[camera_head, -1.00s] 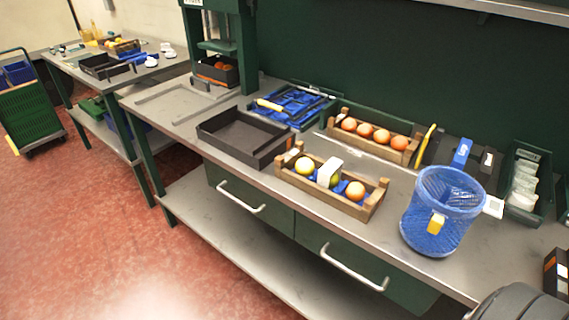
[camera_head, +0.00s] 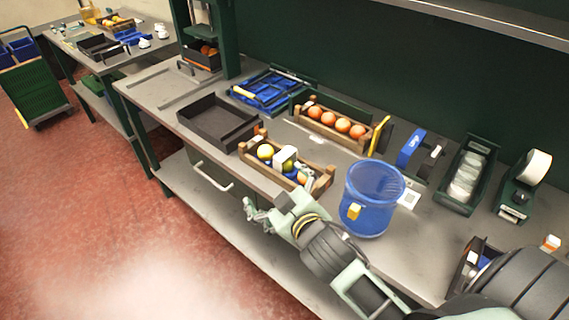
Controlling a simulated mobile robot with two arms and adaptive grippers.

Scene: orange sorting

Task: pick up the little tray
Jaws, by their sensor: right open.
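A small black open tray (camera_head: 207,138) lies on the grey workbench (camera_head: 172,108), left of the wooden crates, and looks empty. My right gripper (camera_head: 256,213) is open and empty. It appears in front of the bench's front edge, below and to the right of the tray and apart from it. My right arm comes in from the lower right. My left gripper is out of view.
A front wooden crate (camera_head: 322,185) holds fruit and a white-topped item, partly behind my gripper. A back crate (camera_head: 345,146) holds several oranges. Blue trays (camera_head: 268,92) lie behind the black tray.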

